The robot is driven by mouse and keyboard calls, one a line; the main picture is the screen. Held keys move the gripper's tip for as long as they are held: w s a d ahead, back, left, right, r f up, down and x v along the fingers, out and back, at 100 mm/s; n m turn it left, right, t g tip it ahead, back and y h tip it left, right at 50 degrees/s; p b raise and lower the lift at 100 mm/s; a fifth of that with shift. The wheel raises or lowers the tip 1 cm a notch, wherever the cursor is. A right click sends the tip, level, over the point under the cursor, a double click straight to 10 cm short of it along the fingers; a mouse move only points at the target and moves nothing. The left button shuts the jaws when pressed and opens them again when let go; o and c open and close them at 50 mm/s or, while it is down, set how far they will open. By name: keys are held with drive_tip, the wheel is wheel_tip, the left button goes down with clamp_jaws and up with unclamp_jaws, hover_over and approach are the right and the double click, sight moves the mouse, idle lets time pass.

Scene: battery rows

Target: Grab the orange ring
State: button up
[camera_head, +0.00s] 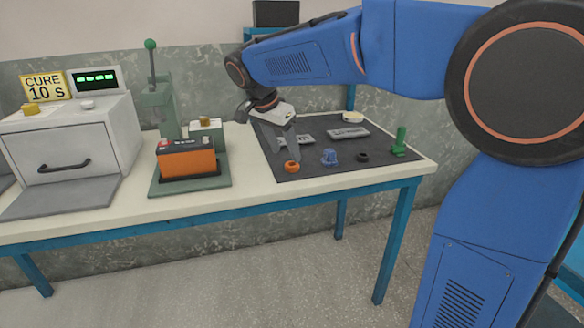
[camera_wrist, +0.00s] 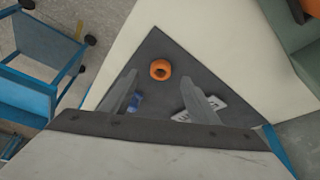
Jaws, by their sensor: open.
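The orange ring (camera_head: 292,167) lies flat near the front left edge of the dark mat (camera_head: 315,172). It shows whole in the wrist view (camera_wrist: 160,70), ahead of and roughly between my fingertips. My gripper (camera_head: 284,150) hangs over the mat just behind the ring in the head view. Its two fingers are spread apart with nothing between them, and the wrist view shows the gap (camera_wrist: 160,88). The ring looks apart from the fingers. My exact height above it is hard to tell.
A blue part (camera_head: 329,158), a black ring (camera_head: 363,157) and a green post (camera_head: 400,141) stand on the mat right of the orange ring. Grey flat parts (camera_head: 348,132) lie behind. A press with an orange battery (camera_head: 187,163) stands left of the mat.

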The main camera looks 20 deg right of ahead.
sight(289, 171)
drive_tip(key=shift+x, duration=2.55)
drive_tip(key=shift+w, duration=0.1)
drive_tip(key=c, duration=1.1)
